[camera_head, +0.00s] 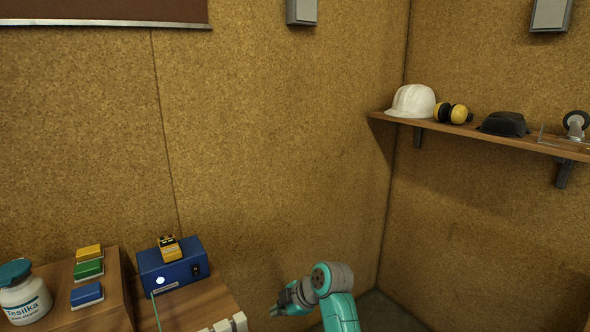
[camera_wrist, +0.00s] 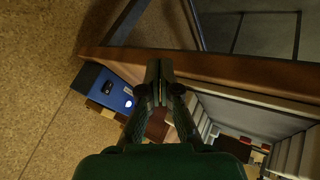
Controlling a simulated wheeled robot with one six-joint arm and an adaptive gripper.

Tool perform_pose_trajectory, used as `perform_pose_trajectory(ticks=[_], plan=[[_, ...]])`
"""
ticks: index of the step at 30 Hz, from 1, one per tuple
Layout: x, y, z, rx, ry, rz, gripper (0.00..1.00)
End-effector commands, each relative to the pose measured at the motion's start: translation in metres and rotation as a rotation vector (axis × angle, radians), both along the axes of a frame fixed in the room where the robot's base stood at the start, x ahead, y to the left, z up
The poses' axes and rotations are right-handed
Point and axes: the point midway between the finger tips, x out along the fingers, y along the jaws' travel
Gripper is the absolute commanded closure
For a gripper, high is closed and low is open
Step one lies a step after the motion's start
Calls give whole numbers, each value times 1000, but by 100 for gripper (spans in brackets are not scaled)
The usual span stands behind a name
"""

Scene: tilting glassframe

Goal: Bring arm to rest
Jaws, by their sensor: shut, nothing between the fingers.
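My arm shows in teal and grey at the bottom of the head view, with my gripper (camera_head: 283,302) at its left end, in front of the cork wall and right of the wooden bench. In the wrist view my gripper (camera_wrist: 159,80) has its two dark fingers together, with nothing held between them. A brown wooden edge (camera_wrist: 225,68) lies behind the fingertips in that view. A blue box (camera_head: 172,265) stands on the bench, left of my gripper; it also shows left of the fingers in the wrist view (camera_wrist: 100,88).
A wooden bench (camera_head: 195,306) at lower left bears a white jar (camera_head: 24,297) and blue, green and yellow blocks. A yellow device (camera_head: 169,248) sits on the blue box. A wall shelf (camera_head: 480,132) at right holds a white helmet (camera_head: 412,102) and earmuffs (camera_head: 453,113).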

Motion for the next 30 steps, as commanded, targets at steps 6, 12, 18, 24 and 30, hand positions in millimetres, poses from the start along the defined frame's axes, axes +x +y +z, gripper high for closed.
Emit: perform_pose_trajectory(ticks=[6,12,18,24,30], plan=[[-30,-24,-70,43,22,-184,100],[-71,-52,-131,100,33,-385,100],[-121,-82,-178,159,31,-573,100],[-179,-112,-210,224,19,-745,100],[-242,-140,-226,298,-2,-903,100]])
